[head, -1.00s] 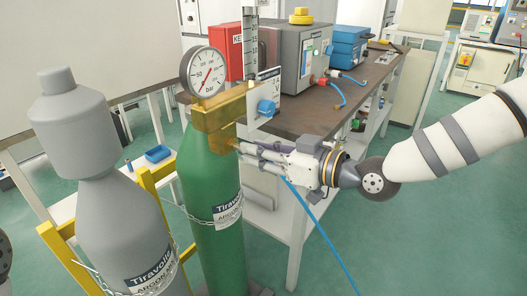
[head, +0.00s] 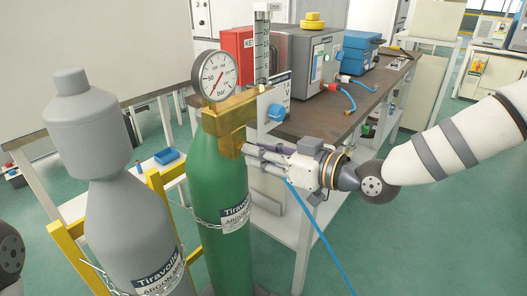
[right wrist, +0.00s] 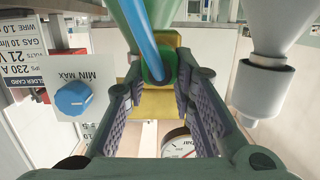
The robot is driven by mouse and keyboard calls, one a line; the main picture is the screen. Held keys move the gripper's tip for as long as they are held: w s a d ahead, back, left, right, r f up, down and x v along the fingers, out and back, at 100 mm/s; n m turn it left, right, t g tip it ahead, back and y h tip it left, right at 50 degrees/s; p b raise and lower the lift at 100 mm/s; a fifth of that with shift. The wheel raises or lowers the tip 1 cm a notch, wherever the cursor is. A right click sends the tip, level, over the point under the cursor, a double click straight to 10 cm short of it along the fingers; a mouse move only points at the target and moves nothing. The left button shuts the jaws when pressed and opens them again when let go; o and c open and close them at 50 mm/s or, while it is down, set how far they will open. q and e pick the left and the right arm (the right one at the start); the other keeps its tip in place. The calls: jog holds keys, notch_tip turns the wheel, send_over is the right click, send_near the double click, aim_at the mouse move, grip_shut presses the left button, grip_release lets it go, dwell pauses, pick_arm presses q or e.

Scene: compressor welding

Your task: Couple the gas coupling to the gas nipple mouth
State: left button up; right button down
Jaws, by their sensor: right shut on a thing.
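The brass regulator block (head: 228,122) sits on the green cylinder (head: 222,180), with a round pressure gauge (head: 215,76) above it. My right gripper (head: 249,153) is at the block's lower right side, its fingers reaching left to it. In the right wrist view the gripper (right wrist: 160,80) is shut on the gas coupling (right wrist: 154,70), a green piece at the end of the blue hose (right wrist: 142,30). The coupling appears in front of the brass block (right wrist: 160,104). The nipple mouth is hidden, so I cannot tell whether they touch. My left gripper is not in view.
The blue hose (head: 322,238) hangs below my right gripper. A blue knob (head: 276,112) on a white plate is just above the fingers. A grey cylinder (head: 130,210) stands at left. The workbench (head: 335,121) with welding equipment is behind.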

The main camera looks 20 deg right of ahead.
jog(key=c, duration=1.3)
grip_release()
jog(key=v, duration=1.2)
